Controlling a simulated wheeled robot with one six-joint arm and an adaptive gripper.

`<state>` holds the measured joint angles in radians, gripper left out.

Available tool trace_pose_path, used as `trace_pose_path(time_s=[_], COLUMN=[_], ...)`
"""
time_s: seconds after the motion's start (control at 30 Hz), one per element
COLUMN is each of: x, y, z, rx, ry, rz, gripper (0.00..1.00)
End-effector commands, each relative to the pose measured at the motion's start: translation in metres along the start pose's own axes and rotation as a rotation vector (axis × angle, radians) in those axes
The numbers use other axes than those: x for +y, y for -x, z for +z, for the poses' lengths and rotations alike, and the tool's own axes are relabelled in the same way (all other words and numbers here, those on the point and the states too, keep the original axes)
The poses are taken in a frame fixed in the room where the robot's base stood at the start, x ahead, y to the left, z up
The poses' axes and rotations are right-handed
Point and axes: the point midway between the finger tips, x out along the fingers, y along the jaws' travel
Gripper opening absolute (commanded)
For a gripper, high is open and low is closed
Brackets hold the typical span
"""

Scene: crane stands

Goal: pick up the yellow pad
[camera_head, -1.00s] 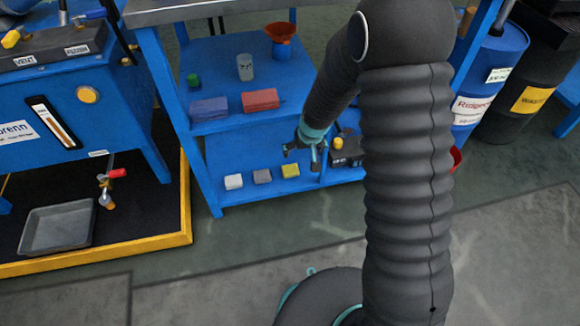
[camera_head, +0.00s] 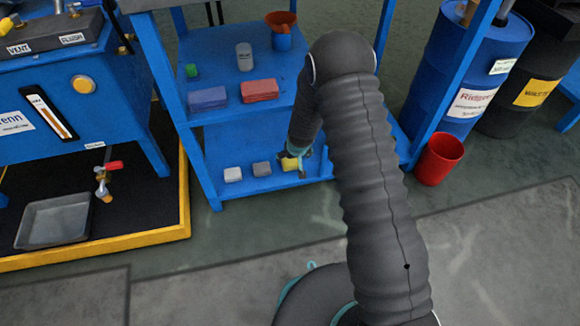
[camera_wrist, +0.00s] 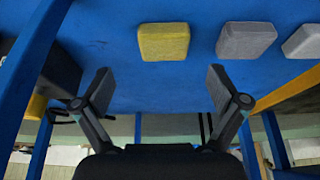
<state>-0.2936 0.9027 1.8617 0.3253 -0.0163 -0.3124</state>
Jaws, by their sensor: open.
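The yellow pad (camera_wrist: 164,42) lies flat on the blue lower shelf (camera_wrist: 120,75), ahead of my open fingers in the wrist view. In the head view the yellow pad (camera_head: 289,164) shows in part beside my gripper (camera_head: 299,160), which covers some of it. My gripper (camera_wrist: 160,90) is open and empty in the wrist view, with a gap between its fingertips and the pad.
A grey pad (camera_head: 262,169) and a white pad (camera_head: 233,174) lie left of the yellow one on the same shelf. A blue shelf post (camera_head: 202,170) stands left. The upper shelf holds a red block (camera_head: 260,90). A red bucket (camera_head: 438,159) stands on the floor to the right.

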Motion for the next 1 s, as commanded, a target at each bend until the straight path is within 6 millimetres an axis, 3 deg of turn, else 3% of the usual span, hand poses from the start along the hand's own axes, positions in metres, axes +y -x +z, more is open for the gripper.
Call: trace_pose_path(time_s=[0.23,0.53,0.87,1.0], x=[-0.001,-0.005,-0.005,-0.005], y=[-0.016,-0.055,-0.060,-0.060], z=[0.001,0.002,0.001,0.001], rx=[-0.001,-0.001,0.000,0.000], ry=[0.001,-0.001,0.000,0.000], rz=[0.000,0.000,0.000,0.000], gripper=[0.97,0.97,0.97,0.64])
